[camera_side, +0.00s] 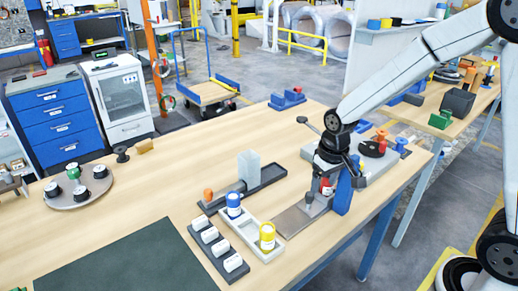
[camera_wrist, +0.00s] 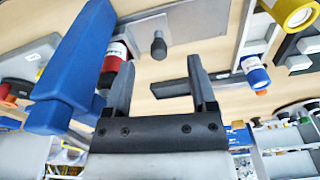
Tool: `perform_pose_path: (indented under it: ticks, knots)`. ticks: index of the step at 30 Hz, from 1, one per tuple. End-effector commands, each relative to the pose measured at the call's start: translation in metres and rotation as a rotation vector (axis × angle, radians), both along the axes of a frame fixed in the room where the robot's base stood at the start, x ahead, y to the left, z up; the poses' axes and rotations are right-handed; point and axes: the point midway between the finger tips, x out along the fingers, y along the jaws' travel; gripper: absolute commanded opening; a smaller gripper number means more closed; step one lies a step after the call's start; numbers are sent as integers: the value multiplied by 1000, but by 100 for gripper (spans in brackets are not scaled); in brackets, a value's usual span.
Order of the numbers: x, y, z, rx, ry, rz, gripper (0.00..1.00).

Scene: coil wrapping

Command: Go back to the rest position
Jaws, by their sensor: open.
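My gripper (camera_side: 324,170) is over the right part of the table, close to a blue upright block (camera_side: 343,193). In the wrist view my gripper (camera_wrist: 160,82) has its two dark fingers apart, with nothing between them. A red spool with a white label (camera_side: 327,188) stands against the blue block and also shows in the wrist view (camera_wrist: 117,58). I cannot tell if the left finger touches the spool. A grey plate (camera_side: 296,221) with a short dark post (camera_side: 308,200) lies beside them.
A pale tray (camera_side: 247,231) holds a blue spool (camera_side: 233,205) and a yellow spool (camera_side: 267,236). A dark tray with a grey block (camera_side: 249,168) lies behind. A round plate with several small spools (camera_side: 80,201) is at left. A dark green mat (camera_side: 120,262) lies in front.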

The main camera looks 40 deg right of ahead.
Motion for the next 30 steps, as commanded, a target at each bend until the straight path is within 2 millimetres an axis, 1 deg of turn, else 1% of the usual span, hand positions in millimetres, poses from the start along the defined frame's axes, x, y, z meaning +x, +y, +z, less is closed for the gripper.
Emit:
perform_pose_path:
  ticks: [1, 6, 9, 12, 15, 18, 30]
  knots:
    - [-11, 4, 2, -2, -17, 18, 73]
    - [-46, 14, 3, -8, -77, 75, 73]
    - [-63, 18, 2, -12, -105, 103, 73]
    - [-76, 20, 1, -14, -125, 122, 73]
    - [-83, 22, 1, -15, -138, 133, 73]
    - [-86, 22, 0, -16, -142, 138, 73]
    - [-86, 22, 0, -16, -142, 138, 73]
